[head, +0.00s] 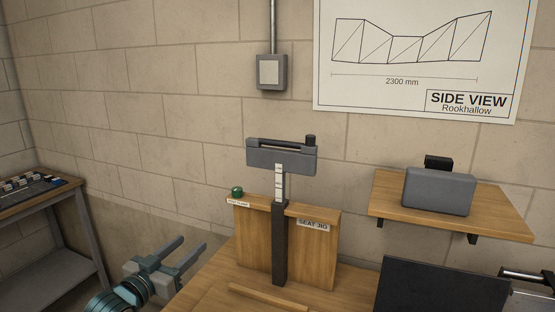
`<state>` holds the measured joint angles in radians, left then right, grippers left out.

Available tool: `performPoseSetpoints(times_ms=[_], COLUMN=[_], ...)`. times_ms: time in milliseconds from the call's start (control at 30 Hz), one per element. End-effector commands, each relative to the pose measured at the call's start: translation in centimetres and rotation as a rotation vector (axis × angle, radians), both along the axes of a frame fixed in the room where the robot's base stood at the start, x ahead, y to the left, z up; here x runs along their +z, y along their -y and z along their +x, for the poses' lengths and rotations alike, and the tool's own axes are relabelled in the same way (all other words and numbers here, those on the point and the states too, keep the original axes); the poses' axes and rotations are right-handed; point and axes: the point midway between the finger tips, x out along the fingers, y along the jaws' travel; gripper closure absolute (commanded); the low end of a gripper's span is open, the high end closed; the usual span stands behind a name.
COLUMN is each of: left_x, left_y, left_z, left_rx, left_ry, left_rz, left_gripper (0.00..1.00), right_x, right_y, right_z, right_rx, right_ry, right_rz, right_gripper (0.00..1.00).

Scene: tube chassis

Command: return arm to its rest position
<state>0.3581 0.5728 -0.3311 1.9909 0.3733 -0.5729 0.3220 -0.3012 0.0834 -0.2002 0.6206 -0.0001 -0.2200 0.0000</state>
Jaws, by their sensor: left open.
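My left gripper (186,257) shows at the lower left of the head view, left of the wooden bench. Its two grey fingers are spread apart with nothing between them. The teal and dark wrist behind it runs out of the bottom edge. The seat jig (253,246) is a wooden board with a "SEAT JIG" label, standing on the bench to the right of the gripper and apart from it. A dark upright post with a white scale (280,240) stands at the jig and carries a grey block (281,161) on top. My right gripper is not clearly seen.
The wooden bench (213,287) has a wooden strip (268,297) at its front. A green knob (237,191) sits on the jig's left end. A wall shelf (500,219) holds a grey box (438,191). A dark panel (440,289) stands lower right. A side table (40,197) is at left.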

Motion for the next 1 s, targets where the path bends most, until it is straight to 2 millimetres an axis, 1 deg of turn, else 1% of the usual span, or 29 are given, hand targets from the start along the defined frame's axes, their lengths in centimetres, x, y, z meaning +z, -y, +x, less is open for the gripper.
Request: performPoseSetpoints(times_ms=[167, 267, 467, 567, 600, 667, 700, 767, 800, 867, 900, 967, 1000], left_x=[-2.5, -4.5, -9.7, -13.2, -14.7, -17.2, -18.8, -21.1, -22.5, -24.4, -25.6, -27.1, -27.9], left_y=[0.6, 1.0, 1.8, 2.3, 2.5, 2.6, 2.7, 2.8, 2.7, 2.6, 2.6, 2.3, 2.2], left_z=[-1.3, -2.4, -5.8, -8.6, -10.1, -12.5, -14.3, -17.1, -19.1, -22.0, -24.2, -27.2, -29.0], left_rx=[0.008, 0.015, 0.035, 0.05, 0.057, 0.07, 0.079, 0.091, 0.101, 0.113, 0.122, 0.135, 0.141], left_ry=[-0.048, -0.087, -0.199, -0.28, -0.321, -0.387, -0.433, -0.503, -0.55, -0.622, -0.671, -0.742, -0.785], left_rz=[0.016, 0.03, 0.068, 0.096, 0.108, 0.13, 0.144, 0.168, 0.183, 0.205, 0.219, 0.241, 0.252], left_gripper=[0.53, 0.53, 0.53, 0.53, 0.53, 0.53, 0.53, 0.53, 0.53, 0.53, 0.53, 0.53, 0.53], right_x=[0.0, 0.0, 0.0, 0.0, 0.0, 0.0, 0.0, 0.0, 0.0, 0.0, 0.0, 0.0, 0.0], right_y=[0.0, 0.0, -0.4, -0.7, -0.7, -0.7, -0.7, -0.7, -0.7, -0.7, -0.7, -0.6, -0.6], right_z=[0.3, 0.4, 0.2, 0.1, 0.1, 0.1, 0.1, 0.1, 0.1, 0.1, 0.1, 0.1, 0.1], right_rx=[0.0, -0.001, -0.002, -0.002, -0.002, -0.003, -0.002, -0.002, -0.002, -0.002, -0.002, -0.002, -0.002], right_ry=[0.003, 0.004, 0.002, 0.002, 0.002, 0.001, 0.002, 0.002, 0.002, 0.001, 0.001, 0.001, 0.001], right_rz=[0.0, 0.0, 0.005, 0.007, 0.007, 0.008, 0.007, 0.007, 0.007, 0.007, 0.007, 0.007, 0.006], right_gripper=[0.69, 0.69, 0.69, 0.69, 0.69, 0.69, 0.69, 0.69, 0.69, 0.69, 0.69, 0.69, 0.69])
